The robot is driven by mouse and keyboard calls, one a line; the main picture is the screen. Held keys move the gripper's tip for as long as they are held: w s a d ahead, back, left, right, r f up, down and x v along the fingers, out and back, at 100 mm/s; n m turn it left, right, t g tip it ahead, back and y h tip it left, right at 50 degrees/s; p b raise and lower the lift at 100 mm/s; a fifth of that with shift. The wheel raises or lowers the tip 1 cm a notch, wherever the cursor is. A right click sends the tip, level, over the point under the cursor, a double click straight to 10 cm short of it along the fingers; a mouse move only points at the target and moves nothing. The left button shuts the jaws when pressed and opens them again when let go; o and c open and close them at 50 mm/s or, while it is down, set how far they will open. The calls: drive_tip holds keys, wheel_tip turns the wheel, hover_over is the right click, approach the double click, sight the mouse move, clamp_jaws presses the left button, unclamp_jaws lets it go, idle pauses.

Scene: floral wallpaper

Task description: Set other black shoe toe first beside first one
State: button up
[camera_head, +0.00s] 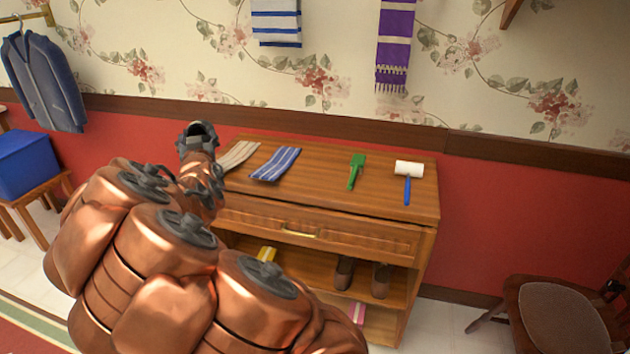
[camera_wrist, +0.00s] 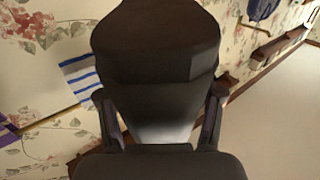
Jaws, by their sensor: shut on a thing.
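My gripper (camera_wrist: 160,98) is shut on a black shoe (camera_wrist: 156,45). In the wrist view the dark shoe fills the middle, with one finger on each side of it. In the head view my gripper end (camera_head: 197,140) is raised at the left end of the wooden cabinet (camera_head: 330,208); I cannot clearly tell shoe from gripper there. The other black shoe cannot be made out. Two brown-looking shoes, one (camera_head: 345,272) left of the other (camera_head: 381,280), stand on the cabinet's upper open shelf. My arm hides the left part of the shelves.
On the cabinet top lie a beige cloth (camera_head: 240,155), a blue striped cloth (camera_head: 276,163), a green brush-like tool (camera_head: 356,171) and a lint roller (camera_head: 408,170). A yellow item (camera_head: 267,254) and a pink item (camera_head: 357,313) show on the shelves. A chair (camera_head: 562,315) stands right, a blue box (camera_head: 24,165) left.

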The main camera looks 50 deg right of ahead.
drive_tip(key=s+d+f+m+g+h+b, duration=0.35)
drive_tip(key=s+d+f+b, duration=0.2)
drive_tip(key=s+d, duration=0.4)
drive_tip(key=s+d+f+m+g+h+b, duration=0.3)
drive_tip(key=s+d+f+g+b, duration=0.25)
drive_tip(key=s, duration=0.75)
drive_tip(key=p, duration=0.7)
hover_over(302, 181)
wheel_tip(302, 181, down, 2)
drive_tip(key=shift+f+m, duration=0.1)
drive_tip(key=shift+m, duration=0.15)
drive_tip(key=shift+f, duration=1.7)
drive_tip(key=shift+f, duration=0.15)
drive_tip(key=o, duration=1.6)
